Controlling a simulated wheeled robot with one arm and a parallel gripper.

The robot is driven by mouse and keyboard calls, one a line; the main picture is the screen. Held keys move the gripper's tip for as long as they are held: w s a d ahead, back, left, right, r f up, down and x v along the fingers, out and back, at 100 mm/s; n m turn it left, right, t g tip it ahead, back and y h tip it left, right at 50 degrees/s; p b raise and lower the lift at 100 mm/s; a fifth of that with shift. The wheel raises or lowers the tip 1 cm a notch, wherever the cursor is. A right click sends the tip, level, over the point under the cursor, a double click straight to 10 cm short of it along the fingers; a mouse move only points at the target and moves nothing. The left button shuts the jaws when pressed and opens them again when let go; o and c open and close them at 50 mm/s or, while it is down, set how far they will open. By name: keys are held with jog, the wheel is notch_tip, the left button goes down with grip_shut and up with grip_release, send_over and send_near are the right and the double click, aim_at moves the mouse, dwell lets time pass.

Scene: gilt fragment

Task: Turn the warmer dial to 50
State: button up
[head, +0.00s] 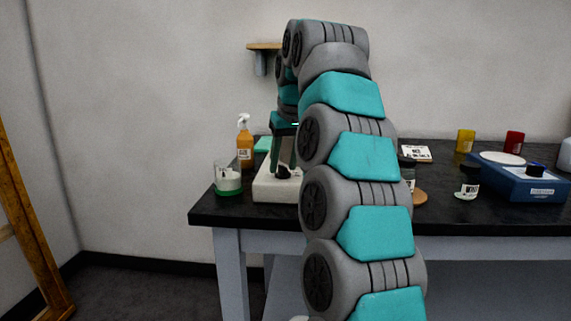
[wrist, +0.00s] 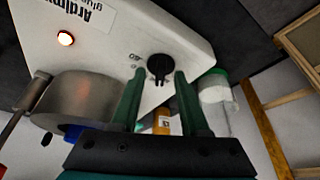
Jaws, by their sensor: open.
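The warmer (head: 268,188) is a white box on the black table, left of my arm in the head view. In the wrist view the warmer (wrist: 190,40) shows an upside-down label and a lit red lamp (wrist: 65,38). Its black dial (wrist: 159,67) sits between the tips of my gripper (wrist: 158,82), which is open with one green finger on each side. I cannot tell whether the fingers touch the dial. In the head view my gripper (head: 284,150) points down over the warmer.
A metal pot (wrist: 85,97) is beside the left finger. A glass jar with green (head: 228,180) and an orange spray bottle (head: 244,145) stand left of the warmer. A blue device (head: 520,180), yellow cup (head: 465,141) and red cup (head: 514,142) are at the right.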

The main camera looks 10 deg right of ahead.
jog(key=shift+f, duration=0.1)
grip_shut()
dwell(0.4)
